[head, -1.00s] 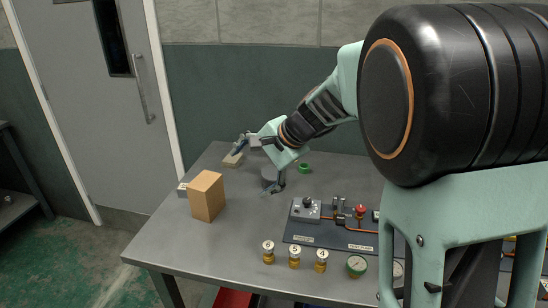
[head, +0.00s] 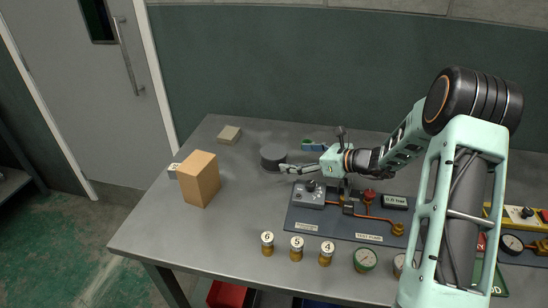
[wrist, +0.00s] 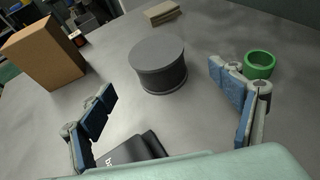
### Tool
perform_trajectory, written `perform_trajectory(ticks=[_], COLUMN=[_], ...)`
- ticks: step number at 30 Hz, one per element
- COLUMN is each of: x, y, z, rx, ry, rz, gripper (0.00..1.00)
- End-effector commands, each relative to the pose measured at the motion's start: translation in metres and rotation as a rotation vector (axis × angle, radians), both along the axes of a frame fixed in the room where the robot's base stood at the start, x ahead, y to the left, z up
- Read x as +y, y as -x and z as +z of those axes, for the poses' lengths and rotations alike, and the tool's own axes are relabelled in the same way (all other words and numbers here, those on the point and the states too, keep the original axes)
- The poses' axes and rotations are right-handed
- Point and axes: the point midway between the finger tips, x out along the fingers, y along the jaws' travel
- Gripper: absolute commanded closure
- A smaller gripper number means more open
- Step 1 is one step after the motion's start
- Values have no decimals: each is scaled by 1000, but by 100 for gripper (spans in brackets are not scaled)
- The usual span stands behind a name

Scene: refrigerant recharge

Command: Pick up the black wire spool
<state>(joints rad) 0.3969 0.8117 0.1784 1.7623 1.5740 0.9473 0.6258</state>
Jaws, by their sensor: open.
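The black wire spool (head: 272,155) stands upright on the grey table, left of my gripper in the head view. In the wrist view the spool (wrist: 159,64) is a dark grey cylinder with flanged rims, ahead of and between my fingers. My gripper (head: 290,170) is open and empty, low over the table, its fingers pointing left toward the spool. In the wrist view my gripper (wrist: 170,105) shows two blue-padded fingers spread wide. The spool looks slightly beyond the fingertips; I cannot tell whether one touches it in the head view.
A cardboard box (head: 200,180) stands at left, a tan block (head: 229,134) behind it. A green ring (wrist: 259,65) lies right of the spool in the wrist view. The test-pump board (head: 345,226) and several small numbered jars (head: 297,249) are at front.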

Motion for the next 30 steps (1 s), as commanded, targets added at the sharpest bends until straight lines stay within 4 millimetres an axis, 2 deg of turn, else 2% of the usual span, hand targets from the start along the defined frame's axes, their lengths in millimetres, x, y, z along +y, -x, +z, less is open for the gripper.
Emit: perform_trajectory(ticks=[4,11,18,28,30], x=[21,40,67,73,73], y=[-13,-26,-45,-50,-49], z=[-10,-18,-30,-33,-33], rx=[1,0,0,-1,-1], ry=[1,2,3,4,4], rz=[5,5,4,2,2], gripper=[16,16,16,16,23])
